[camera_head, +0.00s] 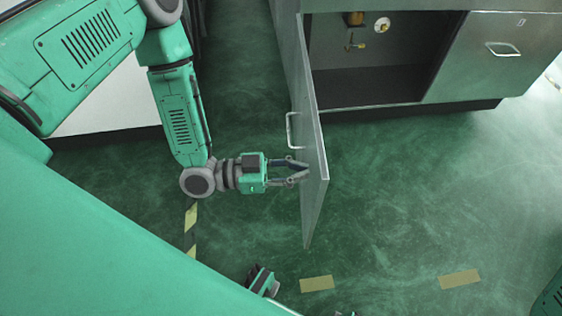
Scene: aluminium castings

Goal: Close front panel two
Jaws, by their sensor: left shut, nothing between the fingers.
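The front panel (313,130) is a flat metal door that stands swung open from the cabinet, reaching out over the floor. A bar handle (290,130) sits on its left face. My left gripper (307,172) is shut and empty, with its fingertips at the left face of the panel, below the handle. I cannot tell if the fingertips touch the panel. The cabinet opening (365,75) is exposed and shows a dark interior with brass fittings (355,30). My right gripper is not clearly visible.
A closed metal panel with a handle (502,49) is to the right of the opening. A white surface (115,105) lies behind my left arm. Yellow floor markings (317,284) lie on the green floor, which is clear right of the panel.

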